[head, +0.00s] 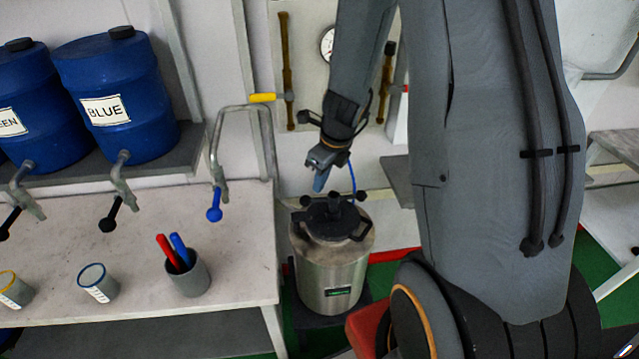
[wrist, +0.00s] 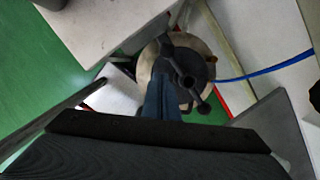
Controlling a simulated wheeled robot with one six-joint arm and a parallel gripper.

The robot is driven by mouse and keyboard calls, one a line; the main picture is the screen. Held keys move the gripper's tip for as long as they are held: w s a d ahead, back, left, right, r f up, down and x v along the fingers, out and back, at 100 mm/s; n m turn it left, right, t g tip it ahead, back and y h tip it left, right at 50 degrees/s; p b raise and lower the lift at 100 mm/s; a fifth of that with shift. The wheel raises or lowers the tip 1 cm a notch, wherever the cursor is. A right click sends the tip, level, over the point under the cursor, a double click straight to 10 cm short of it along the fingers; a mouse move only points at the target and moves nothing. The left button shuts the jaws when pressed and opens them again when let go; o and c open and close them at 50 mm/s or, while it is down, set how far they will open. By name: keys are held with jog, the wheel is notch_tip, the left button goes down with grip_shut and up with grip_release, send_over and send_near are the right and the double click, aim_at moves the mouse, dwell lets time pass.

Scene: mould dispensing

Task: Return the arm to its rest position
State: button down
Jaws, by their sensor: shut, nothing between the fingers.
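My gripper (head: 320,182) hangs at the end of my arm in the head view, fingers pointing down. It is shut and empty. It is above and slightly left of the lid of a steel pressure pot (head: 330,270). In the wrist view my blue-grey fingers (wrist: 161,100) are together, and the pot's dark lid (wrist: 185,70) with its knobs shows beyond them. I cannot tell the exact gap between the fingertips and the lid.
A table (head: 150,300) at left holds a grey cup (head: 188,277) with red and blue markers, and small labelled cups (head: 97,283). Blue drums (head: 112,95) stand on a shelf behind, with taps in front. A blue hose (wrist: 265,75) runs right from the pot.

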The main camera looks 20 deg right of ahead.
jog(key=s+a+n+b, duration=0.3)
jog(key=s+n+b, duration=0.2)
jog(key=n, duration=0.9)
jog(key=s+a+n+g+h+b, duration=0.1)
jog(key=s+a+n+b, duration=0.2)
jog(key=n, duration=1.2)
jog(key=s+b, duration=0.3)
jog(key=shift+n+b, duration=0.3)
jog(key=shift+s+f, duration=0.1)
